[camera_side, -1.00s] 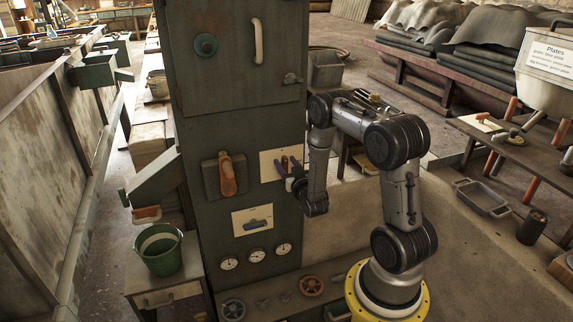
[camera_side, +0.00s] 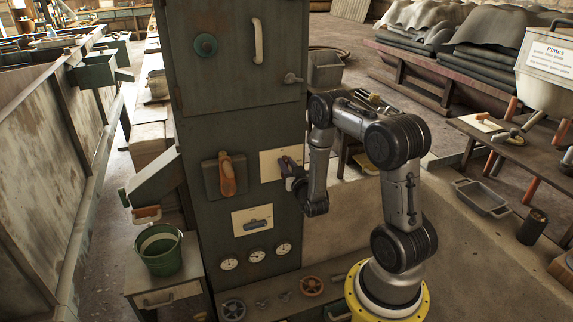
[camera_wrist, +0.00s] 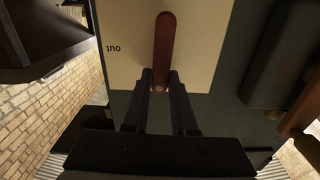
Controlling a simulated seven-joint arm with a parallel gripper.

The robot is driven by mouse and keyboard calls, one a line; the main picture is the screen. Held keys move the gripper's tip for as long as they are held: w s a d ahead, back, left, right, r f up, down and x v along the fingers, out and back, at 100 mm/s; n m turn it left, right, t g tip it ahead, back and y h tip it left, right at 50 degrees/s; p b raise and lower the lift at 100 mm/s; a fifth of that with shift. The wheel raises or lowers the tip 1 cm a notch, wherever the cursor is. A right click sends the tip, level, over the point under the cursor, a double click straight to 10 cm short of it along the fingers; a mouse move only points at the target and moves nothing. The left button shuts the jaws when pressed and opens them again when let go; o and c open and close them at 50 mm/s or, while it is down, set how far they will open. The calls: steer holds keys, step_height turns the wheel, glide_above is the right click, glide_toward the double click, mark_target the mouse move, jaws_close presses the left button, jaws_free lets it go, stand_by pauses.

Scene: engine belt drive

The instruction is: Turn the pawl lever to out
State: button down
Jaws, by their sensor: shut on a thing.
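The pawl lever (camera_wrist: 165,40) is a rounded red-brown bar on a cream plate (camera_wrist: 203,55) in the wrist view. It points nearly straight along the picture, with its free end between my fingers. The word OUT appears upside down on the plate, to the left of the lever. My gripper (camera_wrist: 160,80) is shut on the lever's end, one dark finger on each side. In the side view the cream plate (camera_side: 267,164) is on the green cabinet's front, and my gripper (camera_side: 287,170) is at its right part, largely covering the lever.
An orange-handled lever (camera_side: 227,175) sits left of the plate on the cabinet (camera_side: 215,135). A second plate with a blue-grey handle (camera_side: 257,224) is below, above several gauges. A green bucket (camera_side: 160,250) stands at lower left.

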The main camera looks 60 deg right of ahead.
steer(key=shift+s+d+f+m, duration=0.3)
steer(key=shift+f+m, duration=0.15)
steer(key=shift+m, duration=2.4)
steer(key=shift+s+d+f+m, duration=0.3)
steer(key=shift+f+m, duration=0.1)
steer(key=shift+m, duration=2.5)
steer(key=shift+s+d+f+m, duration=0.3)
steer(key=shift+f+m, duration=0.15)
steer(key=shift+m, duration=2.4)
steer(key=c, duration=0.7)
jaws_free()
steer(key=v, duration=1.4)
